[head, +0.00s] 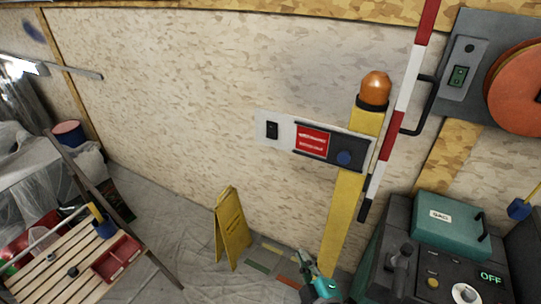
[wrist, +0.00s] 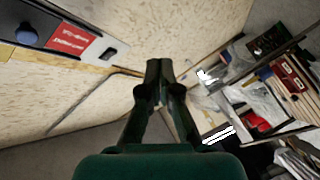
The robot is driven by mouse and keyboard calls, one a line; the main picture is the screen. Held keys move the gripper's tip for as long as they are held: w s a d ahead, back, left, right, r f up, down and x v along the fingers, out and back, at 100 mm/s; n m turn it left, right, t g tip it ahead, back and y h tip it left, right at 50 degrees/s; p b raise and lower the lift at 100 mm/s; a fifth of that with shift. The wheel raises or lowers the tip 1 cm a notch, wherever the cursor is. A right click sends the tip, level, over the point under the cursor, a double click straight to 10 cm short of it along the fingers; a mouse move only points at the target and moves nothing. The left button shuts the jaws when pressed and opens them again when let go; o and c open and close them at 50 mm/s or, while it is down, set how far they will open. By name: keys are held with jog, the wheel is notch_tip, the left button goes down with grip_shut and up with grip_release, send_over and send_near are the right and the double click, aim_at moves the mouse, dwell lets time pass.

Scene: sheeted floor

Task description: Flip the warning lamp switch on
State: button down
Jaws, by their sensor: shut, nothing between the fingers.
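The orange warning lamp (head: 375,88) stands on top of a yellow post (head: 345,215). A panel (head: 350,153) is fixed across the post, with a blue round button and a red label. A small black switch (head: 272,130) sits on its pale left part; its position is too small to read. My gripper (head: 304,256) is low at the bottom of the head view, well below the panel. In the wrist view my gripper (wrist: 159,68) is shut and empty, and the panel's red label (wrist: 72,42) and blue button (wrist: 26,32) show at upper left, apart from the fingers.
A yellow floor sign (head: 232,228) stands left of my gripper. A red-and-white pole (head: 402,95) leans beside the post. A dark machine with a teal box (head: 447,222) is at right. A slatted bench (head: 85,262) is at left. Wall space left of the panel is clear.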

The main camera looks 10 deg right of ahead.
jog(key=w+a+r+n, duration=0.2)
jog(key=w+r+n, duration=0.1)
jog(key=w+r, duration=0.5)
jog(key=w+a+r+n+y, duration=0.1)
jog(key=w+a+r+n, duration=0.2)
jog(key=w+r, duration=0.5)
jog(key=shift+r+n+t, duration=0.2)
jog(key=shift+n+t, duration=0.1)
jog(key=shift+n, duration=0.1)
send_near(267, 136)
jog(key=w+a, duration=0.2)
jog(key=a, duration=0.1)
jog(key=shift+w+d+f, duration=0.1)
jog(key=shift+w+d, duration=0.25)
jog(key=shift+w, duration=0.3)
jog(key=shift+w+d+f, duration=0.1)
jog(key=shift+w+d, duration=0.2)
jog(key=shift+w, duration=0.4)
jog(key=shift+w+d+f, duration=0.15)
jog(key=shift+w+d, duration=0.2)
jog(key=shift+w, duration=0.3)
